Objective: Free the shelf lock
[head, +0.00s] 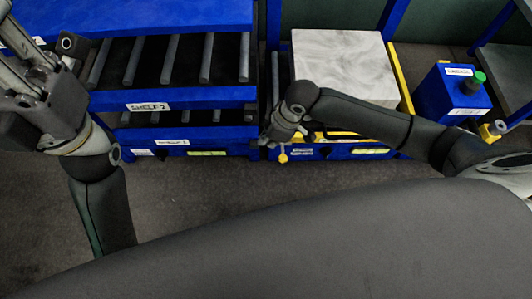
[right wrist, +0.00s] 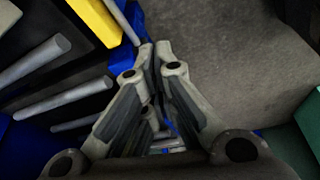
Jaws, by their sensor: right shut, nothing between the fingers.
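A blue roller shelf (head: 190,97), labelled "SHELF 2", stands at left in the head view, with a "SHELF 1" level (head: 172,142) below it. A small yellow part (head: 283,157) sits at the front of the blue frame, just below my right gripper; I cannot tell whether it is the lock. My right gripper (head: 268,142) is shut and empty at the post between the shelf unit and the neighbouring bay. Its closed fingers (right wrist: 155,50) show in the right wrist view. My left gripper (head: 22,65) is at the upper left, partly cut off; its jaw state is unclear.
A pale marbled block (head: 345,62) lies in the bay right of the shelves, beside a yellow rail (head: 401,78). A blue control box (head: 450,95) with a green button (head: 480,77) stands farther right. Dark floor (head: 200,190) is open in front.

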